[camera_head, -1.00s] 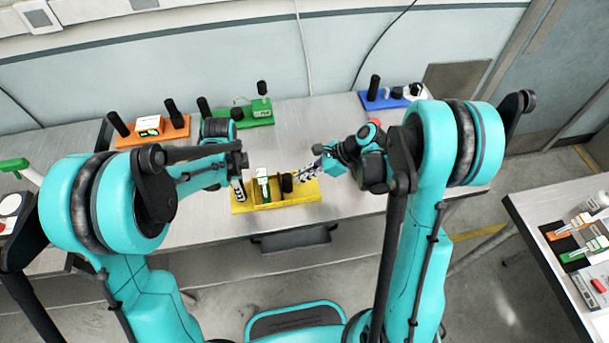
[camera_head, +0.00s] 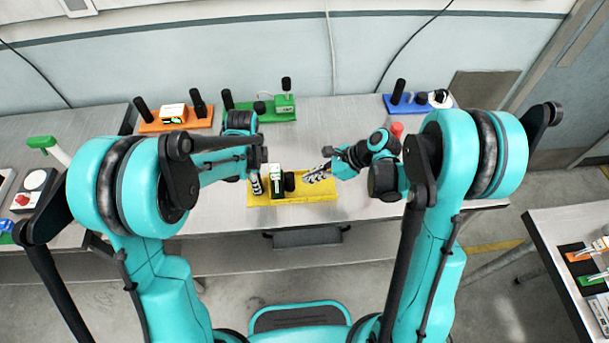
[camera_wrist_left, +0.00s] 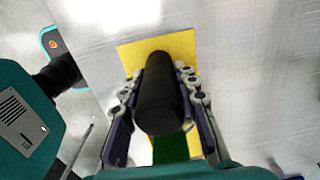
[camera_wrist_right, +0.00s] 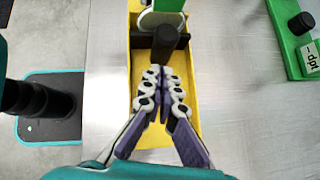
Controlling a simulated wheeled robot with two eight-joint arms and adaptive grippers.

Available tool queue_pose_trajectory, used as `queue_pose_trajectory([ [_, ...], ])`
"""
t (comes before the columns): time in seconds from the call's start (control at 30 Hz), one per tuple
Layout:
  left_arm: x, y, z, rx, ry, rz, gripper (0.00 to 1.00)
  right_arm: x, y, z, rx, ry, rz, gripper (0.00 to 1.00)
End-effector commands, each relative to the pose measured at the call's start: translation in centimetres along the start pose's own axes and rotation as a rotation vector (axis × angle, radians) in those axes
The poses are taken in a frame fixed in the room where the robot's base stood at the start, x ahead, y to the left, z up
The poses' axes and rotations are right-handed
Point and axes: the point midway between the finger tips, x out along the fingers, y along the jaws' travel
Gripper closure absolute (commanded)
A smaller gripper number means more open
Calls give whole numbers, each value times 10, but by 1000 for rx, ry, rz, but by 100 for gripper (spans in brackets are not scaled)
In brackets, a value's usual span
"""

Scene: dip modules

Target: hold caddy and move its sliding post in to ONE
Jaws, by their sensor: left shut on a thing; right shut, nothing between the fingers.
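The yellow caddy (camera_head: 325,207) lies on the metal table in front of me. A white and green module (camera_head: 276,182) stands upright in it, left of its middle. A black post (camera_head: 289,181) stands close beside the module's right side; it also shows in the right wrist view (camera_wrist_right: 164,42). My left gripper (camera_head: 255,184) is shut on the caddy's black left end post (camera_wrist_left: 160,95). My right gripper (camera_head: 322,172) is shut and empty over the right part of the caddy. In the right wrist view its fingertips (camera_wrist_right: 161,75) are just beside the black post; contact is unclear.
Behind stand an orange caddy (camera_head: 150,127), a green caddy (camera_head: 262,117) and a blue caddy (camera_head: 418,109). A red button-like thing (camera_head: 397,129) is near my right wrist. A side table (camera_head: 545,225) with more modules stands at the right.

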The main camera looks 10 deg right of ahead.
Motion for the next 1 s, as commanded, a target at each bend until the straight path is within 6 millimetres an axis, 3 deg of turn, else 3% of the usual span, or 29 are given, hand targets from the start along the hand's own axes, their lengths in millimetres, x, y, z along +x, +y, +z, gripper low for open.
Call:
queue_pose_trajectory([
  [0.07, 0, 0, 0, 0, 1, 0, 100, -14, -1, -14, 5, 0, -4, 100],
  [0.3, 0, 0, 0, 0, 1, 0, 100, -71, 0, -12, 3, 0, -2, 100],
  [0.5, 0, 0, 0, 0, 0, 0, 100, -102, 0, -12, 1, 0, -1, 100],
  [0.9, 0, 0, 0, 0, 0, 0, 100, -112, 0, -12, 0, 0, 0, 100],
  [0.93, 0, 0, 0, 0, 0, 0, 65, -112, 0, -12, 0, 0, 0, 100],
  [1.0, 0, 0, 0, 0, 0, 0, 47, -112, 0, -12, 0, 0, 0, 100],
])
